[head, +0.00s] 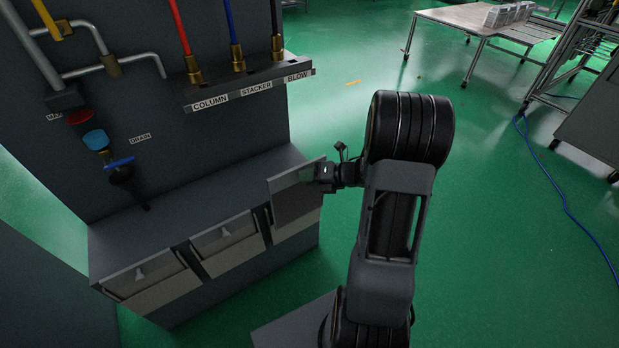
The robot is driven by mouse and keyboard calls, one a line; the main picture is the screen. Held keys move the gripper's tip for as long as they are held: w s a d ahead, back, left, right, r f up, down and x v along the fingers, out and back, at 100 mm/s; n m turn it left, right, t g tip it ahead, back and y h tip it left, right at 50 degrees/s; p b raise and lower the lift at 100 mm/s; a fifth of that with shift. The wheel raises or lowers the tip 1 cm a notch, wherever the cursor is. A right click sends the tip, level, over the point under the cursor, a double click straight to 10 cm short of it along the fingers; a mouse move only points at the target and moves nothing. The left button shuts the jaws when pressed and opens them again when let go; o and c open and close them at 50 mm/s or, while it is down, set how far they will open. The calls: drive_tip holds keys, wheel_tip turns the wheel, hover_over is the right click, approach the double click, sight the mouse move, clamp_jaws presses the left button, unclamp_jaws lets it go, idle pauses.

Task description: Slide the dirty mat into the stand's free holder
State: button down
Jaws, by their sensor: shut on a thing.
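My gripper (326,176) is shut on the right edge of a flat grey mat (294,192). The mat is tilted upright at the right end of the low dark stand (190,182). Its lower part overlaps the stand's right holder (299,224) in the picture; I cannot tell whether it is inside the holder or in front of it. The left holder (165,293) and the middle holder (234,256) each have a grey panel with a small tab in them. Any dirt on the mat is too faint to make out.
Above the stand is a dark wall panel with a labelled ledge (245,84), coloured pipes, and a blue valve handle (119,162). A metal table (470,20) stands far back, and a blue hose (566,200) lies at the right.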

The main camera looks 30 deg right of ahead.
sight(304, 167)
drive_tip(key=shift+w+a+r, duration=0.1)
drive_tip(key=shift+w, duration=2.35)
drive_tip(key=shift+f+b, duration=0.25)
drive_tip(key=shift+b, duration=0.4)
drive_tip(key=shift+f+b, duration=1.6)
drive_tip(key=shift+f, duration=0.3)
wheel_tip(304, 167, down, 11)
drive_tip(key=b, duration=0.9)
idle(0.5)
